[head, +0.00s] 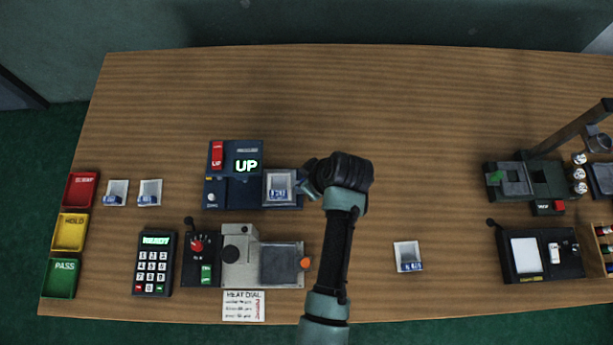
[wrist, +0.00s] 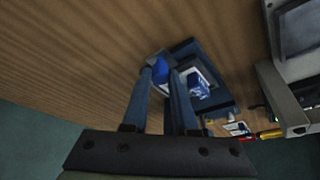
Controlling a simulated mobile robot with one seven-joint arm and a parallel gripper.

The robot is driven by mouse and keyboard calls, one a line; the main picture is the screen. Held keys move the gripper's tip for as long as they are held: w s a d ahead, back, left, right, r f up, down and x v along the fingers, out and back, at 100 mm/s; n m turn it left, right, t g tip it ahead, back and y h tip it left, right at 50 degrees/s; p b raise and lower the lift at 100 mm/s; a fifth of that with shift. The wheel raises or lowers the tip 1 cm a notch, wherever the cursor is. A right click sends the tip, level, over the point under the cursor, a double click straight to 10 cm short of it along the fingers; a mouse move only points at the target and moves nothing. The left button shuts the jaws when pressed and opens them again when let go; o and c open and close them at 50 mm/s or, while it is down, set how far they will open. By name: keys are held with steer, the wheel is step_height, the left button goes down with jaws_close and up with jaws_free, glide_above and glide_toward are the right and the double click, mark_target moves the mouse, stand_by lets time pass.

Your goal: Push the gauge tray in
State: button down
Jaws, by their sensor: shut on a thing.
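The gauge (head: 233,158) is a dark blue unit at the left of the table, with a green lit "UP" display. Its gauge tray (head: 284,205) extends on the right side of the unit, and a small white dish (head: 279,184) with a blue label sits on it. The tray also shows in the wrist view (wrist: 183,46). My gripper (head: 307,187) is at the tray's right end. In the wrist view its fingers (wrist: 162,75) are closed around the tray's blue knob (wrist: 160,69). The head view hides most of the grip.
A grey machine (head: 241,267) with an orange knob stands in front of the gauge. Another white dish (head: 407,256) lies front right. Red, yellow and green bins (head: 70,233) and a keypad (head: 154,264) are at the left. The back and middle table are clear.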

stand_by(0.5)
steer(key=p, duration=0.2)
glide_toward(267, 184)
steer(key=x, duration=0.5)
steer(key=shift+w+a+f, duration=0.1)
steer(key=c, duration=0.7)
jaws_free()
steer(key=shift+a, duration=0.1)
steer(key=shift+d+r, duration=0.25)
steer(key=shift+r, duration=0.25)
steer(key=v, duration=1.2)
